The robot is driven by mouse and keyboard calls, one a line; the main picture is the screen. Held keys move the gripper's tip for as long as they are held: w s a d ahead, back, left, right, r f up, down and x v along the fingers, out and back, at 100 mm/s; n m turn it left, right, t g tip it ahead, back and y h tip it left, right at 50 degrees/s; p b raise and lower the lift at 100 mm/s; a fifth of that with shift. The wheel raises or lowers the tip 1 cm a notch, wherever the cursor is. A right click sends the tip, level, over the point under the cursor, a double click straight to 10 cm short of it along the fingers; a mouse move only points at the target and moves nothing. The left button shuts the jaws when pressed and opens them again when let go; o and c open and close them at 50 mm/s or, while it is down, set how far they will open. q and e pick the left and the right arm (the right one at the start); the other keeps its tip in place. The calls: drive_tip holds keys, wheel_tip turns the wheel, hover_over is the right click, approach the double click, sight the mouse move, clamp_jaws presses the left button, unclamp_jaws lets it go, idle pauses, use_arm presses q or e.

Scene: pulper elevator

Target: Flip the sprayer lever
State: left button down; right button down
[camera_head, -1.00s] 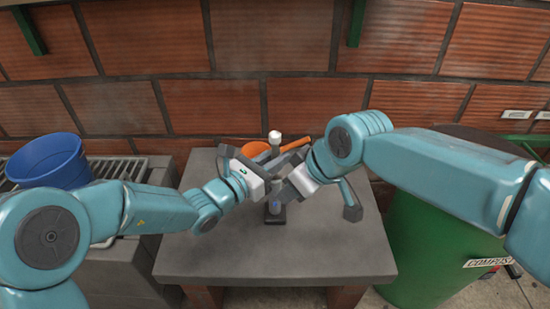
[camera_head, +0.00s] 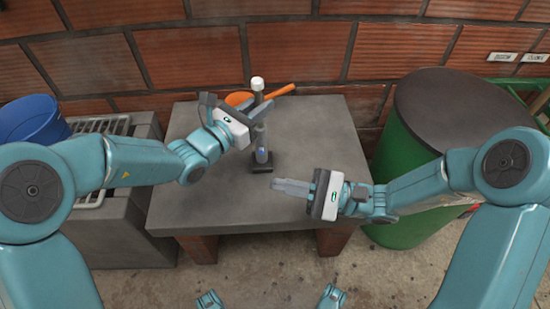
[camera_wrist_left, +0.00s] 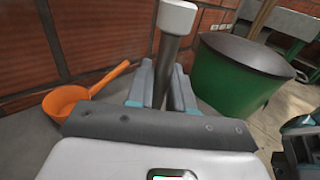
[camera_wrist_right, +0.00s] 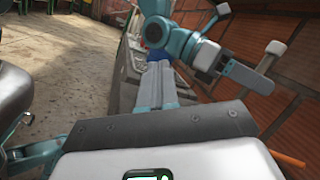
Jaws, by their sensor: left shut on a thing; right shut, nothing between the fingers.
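The sprayer (camera_head: 262,145) stands on a small dark base on the grey table, with a slim dark stem topped by a white knob (camera_head: 257,83). My left gripper (camera_head: 264,107) is shut on the stem below the knob. In the left wrist view, the dark stem (camera_wrist_left: 166,65) passes between my fingers, with the white knob above them. My right gripper (camera_head: 274,184) is shut and empty over the table, in front of and apart from the sprayer base. In the right wrist view its fingers lie together. I cannot make out a separate lever.
An orange ladle (camera_head: 237,99) lies behind the sprayer, its handle pointing right. The grey table (camera_head: 320,130) is clear to the right. A green barrel (camera_head: 405,140) with a dark lid stands at its right. A blue bucket (camera_head: 28,120) stands at the left.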

sight(261, 152)
drive_tip(key=d+f+m+t+h, duration=0.1)
drive_tip(key=d+f+m+t, duration=0.1)
drive_tip(key=d+m, duration=0.1)
drive_tip(key=w+d+f+m+t+h, duration=0.1)
drive_tip(key=d+f+m+t, duration=0.1)
drive_tip(key=d+f+t, duration=0.1)
drive_tip(key=w+d+f+m+t+h, duration=0.1)
drive_tip(key=d+f+m+t, duration=0.1)
drive_tip(key=d+m+t, duration=0.1)
drive_tip(key=shift+w+d+f+m+h, duration=0.15)
drive_tip(key=shift+d+f+m+h, duration=0.15)
drive_tip(key=shift+d, duration=0.1)
drive_tip(key=x, duration=1.3)
drive_tip(key=shift+w+a, duration=0.25)
drive_tip(key=shift+a, duration=0.05)
drive_tip(key=shift+w+r+m+h, duration=0.2)
drive_tip(key=shift+r+m+h, duration=0.2)
drive_tip(key=shift+m, duration=0.1)
drive_tip(key=shift+w+r+m+g+h, duration=0.35)
drive_tip(key=shift+w+r+m+h, duration=0.2)
drive_tip(key=shift+w+m, duration=0.35)
drive_tip(key=shift+w+r+m+g+h, duration=0.35)
drive_tip(key=shift+w+r+m+h, duration=0.2)
drive_tip(key=shift+w+m, duration=0.4)
